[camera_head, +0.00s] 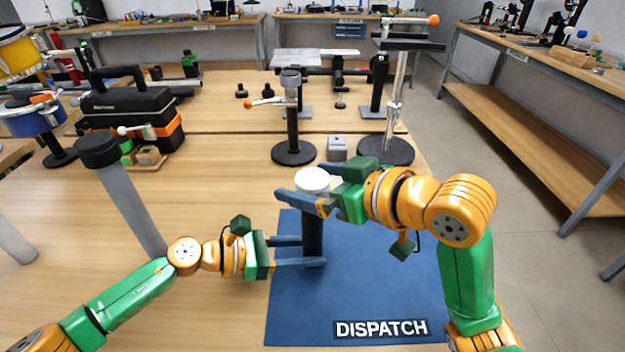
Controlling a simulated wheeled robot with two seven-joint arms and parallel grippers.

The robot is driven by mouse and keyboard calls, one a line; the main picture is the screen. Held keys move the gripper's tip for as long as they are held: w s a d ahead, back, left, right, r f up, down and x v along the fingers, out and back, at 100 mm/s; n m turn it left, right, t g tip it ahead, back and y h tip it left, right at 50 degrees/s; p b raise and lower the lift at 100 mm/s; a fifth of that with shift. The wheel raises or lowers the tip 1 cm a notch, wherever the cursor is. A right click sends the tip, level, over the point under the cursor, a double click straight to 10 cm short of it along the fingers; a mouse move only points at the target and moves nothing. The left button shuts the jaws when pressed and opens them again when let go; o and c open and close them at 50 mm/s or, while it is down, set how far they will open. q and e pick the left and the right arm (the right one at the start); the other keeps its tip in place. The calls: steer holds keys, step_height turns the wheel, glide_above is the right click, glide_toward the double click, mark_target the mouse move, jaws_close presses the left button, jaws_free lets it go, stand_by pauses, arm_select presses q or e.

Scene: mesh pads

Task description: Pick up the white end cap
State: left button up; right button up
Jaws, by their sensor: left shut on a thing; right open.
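The white end cap (312,179) sits at the top of a dark upright cylinder (312,225). My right gripper (306,183) is open at cap height, with one finger in front of the cap and the other behind it. Whether either finger touches the cap I cannot tell. My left gripper (312,251) comes in from the left and is shut on the lower part of the cylinder. The cylinder stands over the blue mat (390,290) marked DISPATCH. Its lower end is partly hidden by my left fingers.
A round-based stand (293,152), a small grey block (337,148) and a taller stand (386,150) are behind the mat. A black and orange case (125,110) is at the back left. The mat's front is clear.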

steer(key=c, duration=1.4)
step_height(320, 180, up, 10)
steer(key=shift+r, duration=0.1)
step_height(320, 180, up, 9)
glide_above(313, 177)
arm_select(q)
steer(key=o, duration=1.1)
steer(key=shift+c, duration=0.2)
